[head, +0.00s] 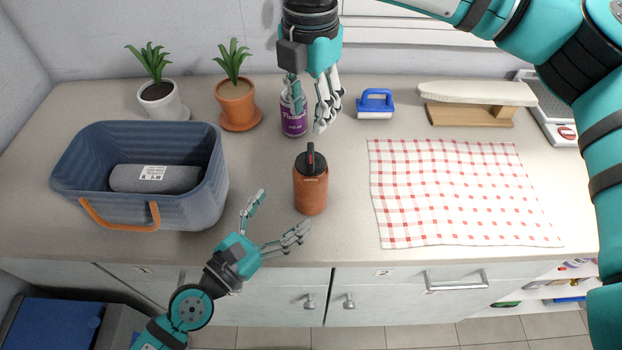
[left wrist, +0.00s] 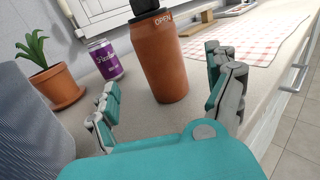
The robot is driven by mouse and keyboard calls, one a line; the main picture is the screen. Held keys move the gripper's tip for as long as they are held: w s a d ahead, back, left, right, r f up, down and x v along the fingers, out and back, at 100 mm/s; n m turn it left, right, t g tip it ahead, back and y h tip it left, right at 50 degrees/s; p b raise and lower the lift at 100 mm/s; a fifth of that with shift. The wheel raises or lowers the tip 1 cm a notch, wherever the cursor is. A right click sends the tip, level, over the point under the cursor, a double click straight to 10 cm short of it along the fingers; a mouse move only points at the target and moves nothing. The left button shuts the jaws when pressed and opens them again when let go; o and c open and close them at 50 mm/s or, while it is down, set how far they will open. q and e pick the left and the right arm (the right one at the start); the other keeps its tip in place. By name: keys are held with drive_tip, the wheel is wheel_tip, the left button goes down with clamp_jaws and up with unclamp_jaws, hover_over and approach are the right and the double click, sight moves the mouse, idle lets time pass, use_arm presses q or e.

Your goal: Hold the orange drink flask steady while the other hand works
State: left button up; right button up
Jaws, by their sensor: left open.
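The orange drink flask (head: 311,193) stands upright on the counter, with a black lid and carry loop. My left gripper (head: 281,213) is open and empty, low and to the left of the flask. In the left wrist view the flask (left wrist: 161,65) stands beyond and between the spread fingers (left wrist: 166,97), apart from them; the top of its lid is cut off. My right gripper (head: 311,112) hangs pointing down behind the flask, its fingers spread. One finger overlaps the purple can in the picture; I cannot tell whether they touch.
The purple can (head: 293,124) stands behind the flask. A blue basin (head: 212,185) with a grey roll inside is at left. Two potted plants (head: 238,103), a blue-handled brush (head: 375,105) and a small ironing board (head: 475,93) line the back. A checked cloth (head: 460,195) lies right.

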sight(312, 181)
use_arm(q)
drive_tip(key=x, duration=0.9)
drive_tip(key=shift+w+d, duration=0.25)
drive_tip(key=shift+w, duration=0.1)
drive_tip(key=c, duration=1.6)
